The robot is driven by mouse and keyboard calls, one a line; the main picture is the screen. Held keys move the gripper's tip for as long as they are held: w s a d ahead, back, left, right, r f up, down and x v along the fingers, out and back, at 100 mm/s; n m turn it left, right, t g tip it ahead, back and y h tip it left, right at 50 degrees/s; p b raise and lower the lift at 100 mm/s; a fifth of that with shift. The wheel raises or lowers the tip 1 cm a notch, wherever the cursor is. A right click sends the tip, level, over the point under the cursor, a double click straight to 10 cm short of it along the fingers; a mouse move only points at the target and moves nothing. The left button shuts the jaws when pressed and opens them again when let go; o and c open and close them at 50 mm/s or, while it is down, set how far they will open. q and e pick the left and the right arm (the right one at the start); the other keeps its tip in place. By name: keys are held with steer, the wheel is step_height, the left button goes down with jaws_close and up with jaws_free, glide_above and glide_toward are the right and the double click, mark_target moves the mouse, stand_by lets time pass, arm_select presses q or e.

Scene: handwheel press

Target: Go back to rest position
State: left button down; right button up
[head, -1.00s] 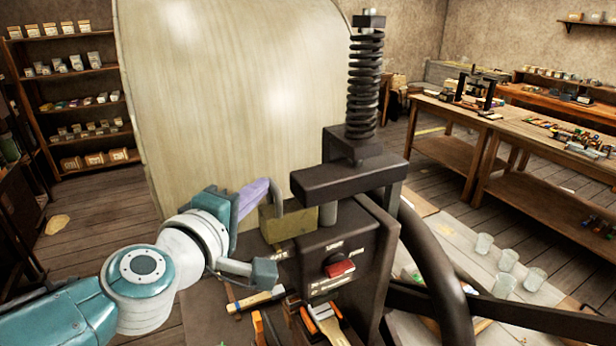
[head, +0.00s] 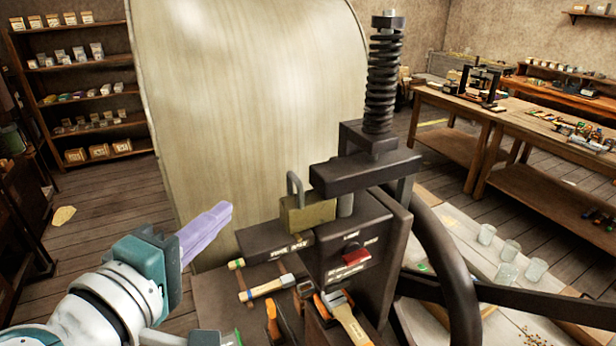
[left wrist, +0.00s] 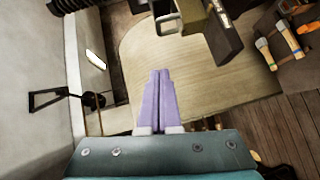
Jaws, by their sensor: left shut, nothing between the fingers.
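My left gripper (head: 207,234) has a teal body and purple fingers. In the head view it is at the lower left, left of the press and apart from it. Its fingers are shut together with nothing between them, and they also show closed in the left wrist view (left wrist: 159,85). The dark press (head: 345,240) stands right of the gripper, with a black coil spring (head: 384,85) on top and a red switch (head: 356,256) on its front. A brass padlock (head: 306,214) sits on the press's left block. My right gripper is not in view.
A large pale curved panel (head: 250,110) stands behind the press. Tools, among them a wooden-handled one (head: 266,287), lie in front of it. Several glasses (head: 508,250) stand on the pale table at right. Workbenches (head: 540,130) and shelves (head: 90,90) line the room.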

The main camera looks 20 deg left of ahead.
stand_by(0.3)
arm_select(q)
steer(key=s+d+r+m+g+h+p, duration=0.1)
steer(key=s+d+m+g+h, duration=0.2)
steer(key=d+m, duration=0.35)
steer(key=s+d+r+m+g+h+p, duration=0.1)
steer(key=s+d+m+g+h, duration=0.1)
steer(key=d+m+h, duration=0.4)
steer(key=s+a+f+m+g+y, duration=0.1)
steer(key=s+a+m+g+y, duration=0.2)
steer(key=s, duration=0.4)
steer(key=s+a+f+m+g+y+p, duration=0.1)
steer(key=s+a+m+g+y, duration=0.2)
steer(key=s, duration=0.3)
steer(key=shift+s+a+f+m+g+y, duration=0.4)
steer(key=shift+g+y, duration=0.2)
steer(key=shift+g, duration=0.3)
steer(key=shift+r, duration=0.1)
